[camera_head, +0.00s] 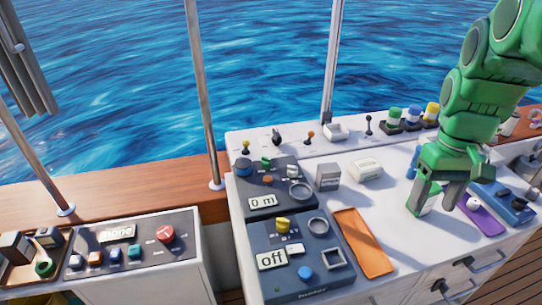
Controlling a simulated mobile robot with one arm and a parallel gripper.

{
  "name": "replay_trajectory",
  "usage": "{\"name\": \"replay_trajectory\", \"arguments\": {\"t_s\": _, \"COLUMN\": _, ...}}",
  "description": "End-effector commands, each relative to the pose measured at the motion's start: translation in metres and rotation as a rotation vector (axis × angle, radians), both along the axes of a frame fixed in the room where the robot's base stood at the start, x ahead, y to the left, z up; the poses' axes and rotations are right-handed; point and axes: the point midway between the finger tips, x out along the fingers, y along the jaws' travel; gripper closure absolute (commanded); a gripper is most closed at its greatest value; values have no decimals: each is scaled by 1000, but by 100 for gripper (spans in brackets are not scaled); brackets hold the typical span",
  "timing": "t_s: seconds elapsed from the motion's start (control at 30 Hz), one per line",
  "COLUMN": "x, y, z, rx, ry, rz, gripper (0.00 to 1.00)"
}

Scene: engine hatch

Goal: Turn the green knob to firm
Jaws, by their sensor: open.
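A small green knob (265,162) sits at the top of a dark panel (262,205) at the back left of the white counter. This panel has a display reading "0 m". I cannot read the labels around the knob or see its setting. My gripper (435,208) is at the right, pointing down over the counter, well away from the knob. Its jaws are open. A small white and green block (428,204) shows at the jaws; I cannot tell whether they touch it.
A second dark panel (325,285) with a yellow knob (283,224) and an "off" display stands in front. An orange tray (363,243) and purple tray (483,214) flank my gripper. A left console (185,244) has a red button (166,233).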

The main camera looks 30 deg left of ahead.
Motion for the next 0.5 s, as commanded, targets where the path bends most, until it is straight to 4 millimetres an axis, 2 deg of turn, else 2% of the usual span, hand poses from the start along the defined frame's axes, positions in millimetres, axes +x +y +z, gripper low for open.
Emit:
{"name": "replay_trajectory", "arguments": {"t_s": 0.03, "x": 12, "y": 9, "z": 0, "rx": 1, "ry": -1, "rz": 27, "gripper": 38}}
{"name": "replay_trajectory", "arguments": {"t_s": 0.2, "x": 48, "y": 38, "z": 3, "rx": 9, "ry": -7, "rz": 124, "gripper": 38}}
{"name": "replay_trajectory", "arguments": {"t_s": 0.5, "x": 101, "y": 95, "z": 2, "rx": 21, "ry": -15, "rz": 296, "gripper": 38}}
